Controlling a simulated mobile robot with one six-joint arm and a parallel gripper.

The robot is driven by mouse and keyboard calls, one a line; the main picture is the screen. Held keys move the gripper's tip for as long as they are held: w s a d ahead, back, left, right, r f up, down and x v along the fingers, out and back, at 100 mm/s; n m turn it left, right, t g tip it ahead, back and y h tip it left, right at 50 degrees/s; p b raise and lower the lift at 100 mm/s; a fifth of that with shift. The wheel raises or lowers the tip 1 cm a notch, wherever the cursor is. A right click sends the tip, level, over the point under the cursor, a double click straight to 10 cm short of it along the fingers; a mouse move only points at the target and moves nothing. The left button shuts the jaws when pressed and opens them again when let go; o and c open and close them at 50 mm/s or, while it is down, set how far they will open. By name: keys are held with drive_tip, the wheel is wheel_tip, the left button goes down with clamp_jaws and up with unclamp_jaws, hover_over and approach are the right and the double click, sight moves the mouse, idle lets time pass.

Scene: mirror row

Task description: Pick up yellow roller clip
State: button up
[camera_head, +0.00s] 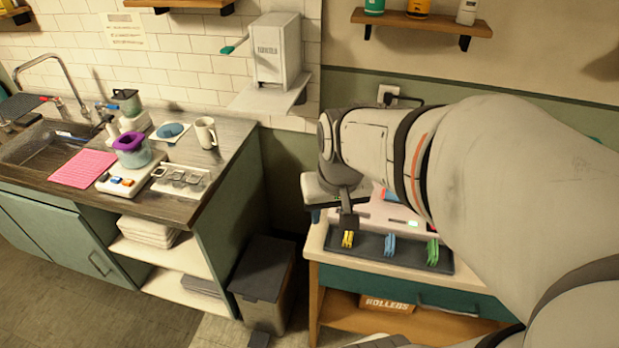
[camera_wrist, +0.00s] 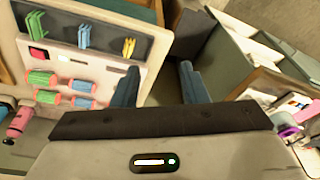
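A yellow roller clip (camera_head: 347,239) lies at the left end of a dark tray (camera_head: 410,262) on the trolley. It also shows in the wrist view (camera_wrist: 128,47), beyond and slightly left of my left finger. A blue clip (camera_head: 389,245) lies in the tray's middle and a green clip (camera_head: 432,251) toward its right end. My gripper (camera_wrist: 158,70) is open, its two fingers wide apart with nothing between them. It hangs near the yellow clip's end of the tray. In the head view my arm hides much of the trolley top.
Green rollers (camera_wrist: 42,79) and blue rollers (camera_wrist: 82,86) sit on the trolley top. A lidded bin (camera_head: 262,270) stands left of the trolley. Further left is a counter (camera_head: 225,135) with a mug (camera_head: 206,132) and a pink mat (camera_head: 82,168).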

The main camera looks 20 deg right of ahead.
drive_tip(key=w+d+f+m+g, duration=0.1)
drive_tip(key=w+d+f+m, duration=0.1)
drive_tip(key=w+d+f, duration=0.3)
drive_tip(key=m+g+b, duration=0.1)
drive_tip(key=m+b, duration=0.1)
drive_tip(key=m, duration=0.1)
hover_over(348, 233)
drive_tip(key=f, duration=0.6)
drive_tip(key=s+f, duration=0.1)
drive_tip(key=f, duration=0.2)
drive_tip(key=shift+a, duration=0.1)
wheel_tip(348, 233, down, 2)
drive_tip(key=shift+w+f, duration=0.1)
drive_tip(key=shift+f, duration=0.15)
drive_tip(key=shift+w+f+p, duration=0.2)
drive_tip(key=shift+f+p, duration=0.2)
drive_tip(key=shift+f, duration=1)
drive_tip(key=shift+w+f+p, duration=0.2)
drive_tip(key=shift+f+p, duration=0.15)
drive_tip(key=shift+f, duration=1.05)
drive_tip(key=shift+c, duration=0.2)
clamp_jaws()
drive_tip(key=shift+r, duration=0.15)
